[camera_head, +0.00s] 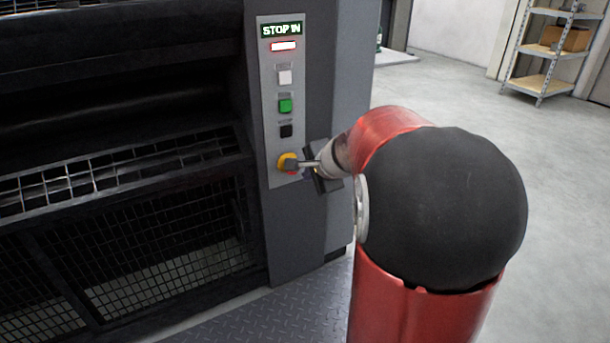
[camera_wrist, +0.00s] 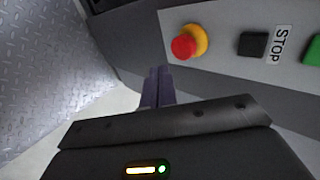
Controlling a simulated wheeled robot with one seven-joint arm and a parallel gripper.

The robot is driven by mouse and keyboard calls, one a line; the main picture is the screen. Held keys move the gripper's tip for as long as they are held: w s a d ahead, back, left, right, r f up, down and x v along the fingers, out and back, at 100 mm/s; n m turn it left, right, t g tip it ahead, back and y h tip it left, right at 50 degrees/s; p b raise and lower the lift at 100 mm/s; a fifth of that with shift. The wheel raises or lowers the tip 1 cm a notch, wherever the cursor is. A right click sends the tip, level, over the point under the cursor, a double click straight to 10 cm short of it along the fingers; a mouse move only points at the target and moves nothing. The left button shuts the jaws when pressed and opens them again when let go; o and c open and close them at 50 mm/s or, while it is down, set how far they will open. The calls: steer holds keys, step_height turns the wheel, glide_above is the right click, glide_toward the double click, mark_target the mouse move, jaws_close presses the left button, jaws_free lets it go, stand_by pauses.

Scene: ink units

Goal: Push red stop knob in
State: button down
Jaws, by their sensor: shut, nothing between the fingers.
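In the head view the yellow collar (camera_head: 283,158) shows low on the panel, with the knob mostly hidden behind my fingertips. My gripper (camera_head: 291,163) is shut and empty, its fingers pointing at the panel by the knob. In the wrist view my shut fingertips (camera_wrist: 157,71) appear just beside the knob, with a small gap in the picture. Their depth relative to the knob is unclear. The display (camera_head: 282,30) reads "STOP IN".
Above the knob are a black button (camera_head: 286,131), a green button (camera_head: 285,105), a white button (camera_head: 285,77) and a lit red lamp (camera_head: 283,46). Mesh guards (camera_head: 150,240) stand left. A tread-plate floor (camera_head: 270,315) lies below. Open floor and a shelf (camera_head: 545,55) are right.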

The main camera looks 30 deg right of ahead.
steer(key=p+v, duration=0.1)
steer(key=v, duration=0.6)
steer(key=shift+p, duration=0.3)
steer(key=shift+s+r, duration=0.1)
steer(key=shift+s, duration=0.05)
steer(key=s+a+r+n+g+y+p, duration=0.2)
steer(key=s+a+r+n+g+p, duration=0.15)
steer(key=s+a+n, duration=1.05)
steer(key=s+a+n+h+p, duration=0.2)
steer(key=s+n, duration=0.1)
steer(key=s, duration=0.3)
steer(key=shift+s+a+n, duration=0.15)
steer(key=shift+s+n, duration=0.15)
steer(key=shift+s, duration=0.05)
